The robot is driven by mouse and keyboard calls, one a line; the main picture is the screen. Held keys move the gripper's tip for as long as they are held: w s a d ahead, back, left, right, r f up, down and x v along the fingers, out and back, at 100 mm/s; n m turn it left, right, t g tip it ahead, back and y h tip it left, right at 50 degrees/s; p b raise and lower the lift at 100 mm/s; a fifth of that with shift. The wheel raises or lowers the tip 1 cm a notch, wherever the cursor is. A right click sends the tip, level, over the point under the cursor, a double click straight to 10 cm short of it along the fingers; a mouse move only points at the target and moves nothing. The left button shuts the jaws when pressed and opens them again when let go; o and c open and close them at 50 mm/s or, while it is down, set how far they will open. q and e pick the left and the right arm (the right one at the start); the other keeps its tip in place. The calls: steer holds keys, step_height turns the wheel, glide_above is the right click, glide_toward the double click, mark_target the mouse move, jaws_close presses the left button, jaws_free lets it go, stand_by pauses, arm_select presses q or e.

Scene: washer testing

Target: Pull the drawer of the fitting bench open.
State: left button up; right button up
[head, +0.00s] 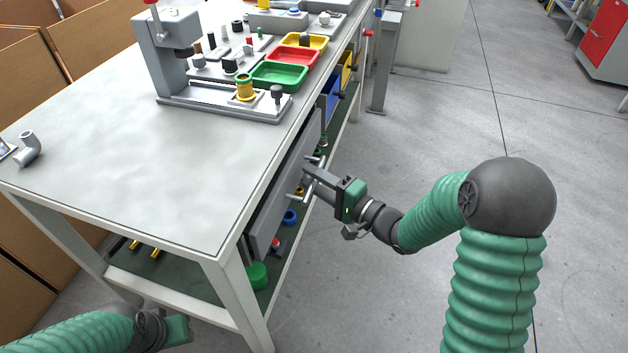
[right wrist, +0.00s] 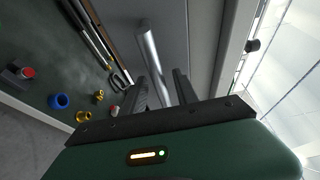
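The fitting bench (head: 130,150) has a pale top, and its grey drawer front (head: 268,222) lies under the right edge. A silver bar handle (right wrist: 152,55) stands off the drawer front. My right gripper (head: 312,176) is at the handle. In the right wrist view, the two dark fingers of my right gripper (right wrist: 162,90) are apart, with the bar running between them and a gap seeming to show beside it. The drawer looks shut or nearly so; its exact gap is hard to tell. My left gripper (head: 177,329) is low at the bottom left, its fingers not discernible.
A grey press (head: 168,45) and green (head: 278,76), red (head: 292,57) and yellow (head: 305,41) trays stand on the bench. A lower shelf (head: 150,262) holds small parts. The floor (head: 400,130) right of the bench is clear. Cardboard panels (head: 95,40) stand at left.

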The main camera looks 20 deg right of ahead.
steer(key=shift+d, duration=0.1)
jaws_close()
steer(key=shift+s+f, duration=0.1)
steer(key=shift+f, duration=0.05)
stand_by(1.0)
